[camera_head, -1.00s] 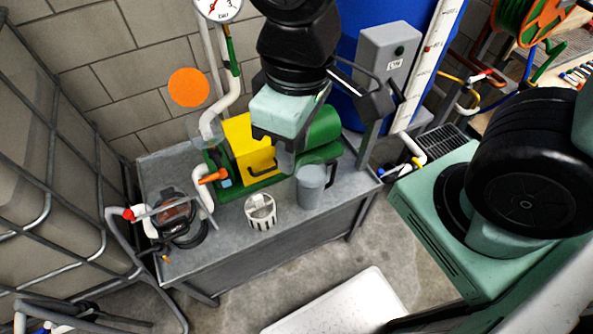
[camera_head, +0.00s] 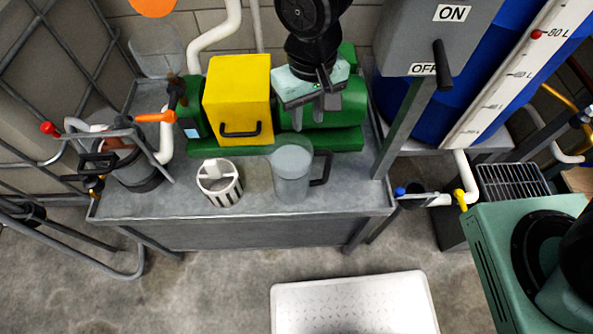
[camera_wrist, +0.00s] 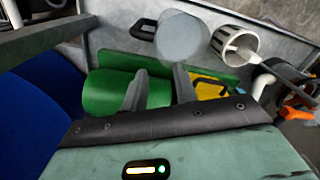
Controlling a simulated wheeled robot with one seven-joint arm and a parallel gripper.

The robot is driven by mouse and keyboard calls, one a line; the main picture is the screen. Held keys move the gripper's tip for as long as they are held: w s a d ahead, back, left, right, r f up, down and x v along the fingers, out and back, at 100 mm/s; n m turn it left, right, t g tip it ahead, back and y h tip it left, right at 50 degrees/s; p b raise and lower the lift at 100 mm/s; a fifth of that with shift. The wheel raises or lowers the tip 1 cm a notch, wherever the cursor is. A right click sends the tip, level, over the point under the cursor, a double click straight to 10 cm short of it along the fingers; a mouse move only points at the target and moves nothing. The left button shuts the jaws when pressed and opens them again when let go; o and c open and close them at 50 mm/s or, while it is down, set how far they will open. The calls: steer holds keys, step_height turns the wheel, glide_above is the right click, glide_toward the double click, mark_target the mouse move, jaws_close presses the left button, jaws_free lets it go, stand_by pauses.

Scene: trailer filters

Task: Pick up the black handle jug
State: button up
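The jug (camera_head: 290,176) is grey, with a pale round top and a black handle (camera_head: 321,168) on its right side. It stands upright on the grey metal table near the front edge. In the wrist view the jug (camera_wrist: 182,40) is seen from above, beyond the fingertips, with its black handle (camera_wrist: 143,29) to the left. My gripper (camera_head: 314,112) is above and behind the jug, over the green machine, apart from the jug. In the wrist view my gripper (camera_wrist: 158,78) has its two grey fingers spread with nothing between them.
A white slotted filter basket (camera_head: 219,185) stands left of the jug. A yellow box (camera_head: 238,95) and green pump (camera_head: 340,105) fill the table's back. A dark filter housing (camera_head: 138,172) is at the left. A control box (camera_head: 435,35) on a post stands right.

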mark_target(308, 154)
step_height(308, 154, down, 8)
steer(key=shift+b, duration=0.4)
steer(key=shift+s+d+f, duration=0.1)
steer(key=shift+f, duration=1.2)
steer(key=shift+d+f, duration=0.1)
steer(key=shift+f, duration=1.2)
jaws_close()
steer(key=shift+r, duration=0.1)
